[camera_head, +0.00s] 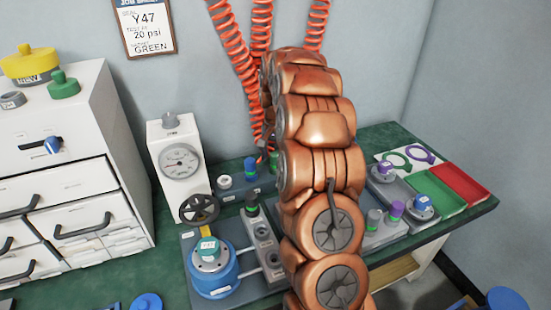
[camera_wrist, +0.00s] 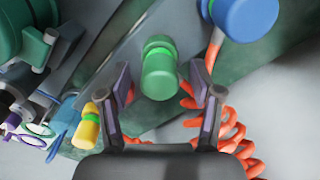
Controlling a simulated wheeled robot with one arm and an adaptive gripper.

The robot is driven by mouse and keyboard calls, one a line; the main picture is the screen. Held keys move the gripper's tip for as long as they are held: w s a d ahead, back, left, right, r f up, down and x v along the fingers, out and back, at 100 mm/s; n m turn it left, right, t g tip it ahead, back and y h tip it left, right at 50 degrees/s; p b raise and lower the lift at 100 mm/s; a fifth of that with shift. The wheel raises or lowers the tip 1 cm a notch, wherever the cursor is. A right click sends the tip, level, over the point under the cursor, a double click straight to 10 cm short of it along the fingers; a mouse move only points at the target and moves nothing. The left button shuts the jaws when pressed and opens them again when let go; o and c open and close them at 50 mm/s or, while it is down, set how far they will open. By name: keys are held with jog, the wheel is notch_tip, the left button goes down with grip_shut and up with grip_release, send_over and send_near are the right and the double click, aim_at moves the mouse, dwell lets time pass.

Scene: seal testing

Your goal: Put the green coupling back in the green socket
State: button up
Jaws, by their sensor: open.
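The green coupling (camera_wrist: 160,75) is between the two fingers of my gripper (camera_wrist: 167,88) in the wrist view. My gripper is open, with a gap on each side of the coupling. In the head view my arm covers my gripper, and a small green piece (camera_head: 274,157) shows just left of the arm on the back rack; I cannot tell if it is the same coupling. I cannot tell which hole is the green socket.
A blue coupling (camera_wrist: 246,16) is close on the right of the wrist view, and a yellow one (camera_wrist: 87,126) at lower left. Orange coiled hoses (camera_head: 232,40) hang behind. A gauge stand (camera_head: 180,165) and blue round fixture (camera_head: 212,270) stand left of my arm; red and green trays (camera_head: 460,184) lie right.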

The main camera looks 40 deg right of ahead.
notch_tip(320, 180, up, 11)
dwell(0.4)
dwell(0.5)
jog(key=s+a+n+g, duration=0.1)
jog(key=s+a+n, duration=0.2)
jog(key=s+a, duration=0.5)
jog(key=s+a+n, duration=0.3)
jog(key=s+a, duration=0.3)
jog(key=a, duration=0.5)
jog(key=s+a+f+n+g, duration=0.1)
jog(key=s+a+f+n, duration=0.15)
jog(key=s, duration=0.55)
jog(key=s+a+f+n, duration=0.1)
jog(key=s+a, duration=0.2)
jog(key=s, duration=0.4)
jog(key=s+a+f+n+g, duration=0.1)
jog(key=s+a+f+n, duration=0.15)
jog(key=s, duration=0.55)
notch_tip(320, 180, up, 22)
jog(key=t+p, duration=0.1)
jog(key=p, duration=1.9)
jog(key=shift+s+a+r+m+p, duration=0.15)
jog(key=shift+s+r+m+p, duration=0.15)
jog(key=shift+s+p, duration=0.1)
jog(key=shift+f, duration=0.1)
